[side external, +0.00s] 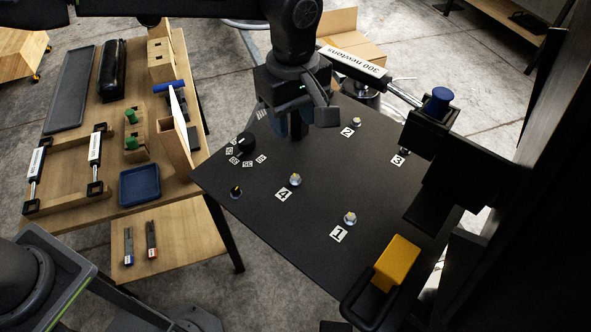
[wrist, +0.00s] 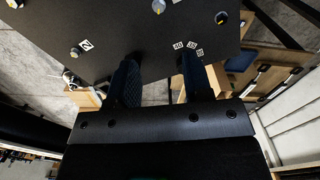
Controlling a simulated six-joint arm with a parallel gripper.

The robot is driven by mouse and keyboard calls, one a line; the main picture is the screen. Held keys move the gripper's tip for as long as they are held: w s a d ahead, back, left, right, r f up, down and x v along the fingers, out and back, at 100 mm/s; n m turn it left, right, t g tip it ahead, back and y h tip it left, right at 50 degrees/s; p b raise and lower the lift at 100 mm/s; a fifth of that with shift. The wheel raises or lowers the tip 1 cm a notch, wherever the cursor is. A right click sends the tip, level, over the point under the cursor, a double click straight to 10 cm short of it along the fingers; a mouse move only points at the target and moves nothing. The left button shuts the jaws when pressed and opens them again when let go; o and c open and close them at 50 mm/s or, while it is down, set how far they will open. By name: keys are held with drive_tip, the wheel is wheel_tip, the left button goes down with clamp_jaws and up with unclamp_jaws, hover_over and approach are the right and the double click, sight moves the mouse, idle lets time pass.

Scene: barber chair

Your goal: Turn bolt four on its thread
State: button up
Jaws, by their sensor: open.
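Bolt four (side external: 295,179) stands upright on the black panel (side external: 262,205) with a white label "4" beside it in the side view. The bolt at the top edge of the wrist view (wrist: 158,7) looks like the same one; its label is out of frame there. My gripper (side external: 293,128) is above the panel, behind bolt four in the side view and apart from it. In the wrist view my gripper's (wrist: 160,75) two dark blue fingers are spread with nothing between them. The bolt's thread is hidden.
Bolt one (side external: 350,218), bolt two (side external: 356,122) and bolt three (side external: 398,158) stand on the panel. A black dial (side external: 245,142) with number labels and a dark fitting (side external: 236,192) are at left. A yellow block (side external: 397,262) is at front right. A wooden bench (side external: 62,130) holds tools.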

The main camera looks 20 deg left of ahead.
sight(295, 179)
wheel_tip(295, 179, down, 14)
drive_tip(key=shift+d+f, duration=0.1)
idle(0.5)
drive_tip(key=shift+c, duration=0.4)
clamp_jaws()
